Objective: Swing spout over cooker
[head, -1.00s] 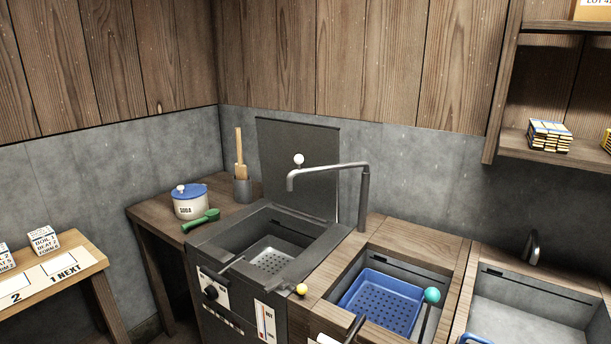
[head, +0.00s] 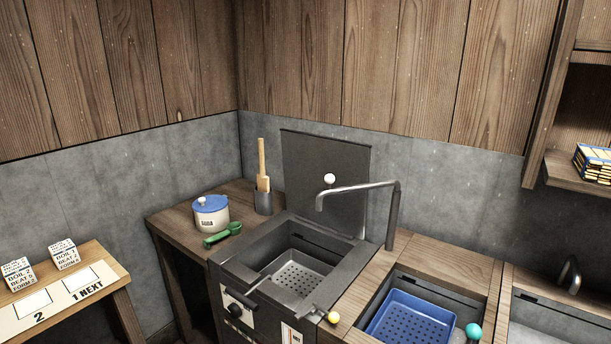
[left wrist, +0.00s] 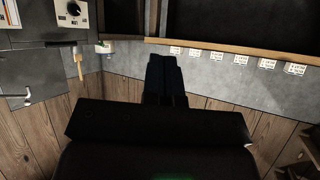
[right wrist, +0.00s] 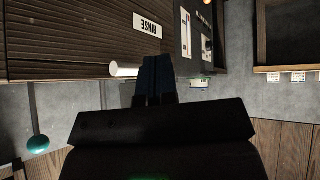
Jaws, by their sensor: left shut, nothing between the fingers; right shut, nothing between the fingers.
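The grey spout (head: 357,188) rises from the wooden counter right of the cooker and bends left. Its tip points down near the cooker's raised lid (head: 325,170), and in the picture it stands above the cooker's back right part. The dark cooker (head: 245,285) is open, with a perforated metal tray (head: 298,279) inside. Neither gripper shows in the head view. My left gripper (left wrist: 166,60) is shut and empty in the left wrist view. My right gripper (right wrist: 154,62) is shut and empty in the right wrist view, close to a white cylindrical bar (right wrist: 125,69).
A blue perforated basket (head: 408,320) sits in the basin right of the cooker. A white soda pot (head: 211,218) and green scoop (head: 222,235) stand on the left counter. A bench with small labelled blocks (head: 63,253) is at lower left. A shelf (head: 580,177) juts out at right.

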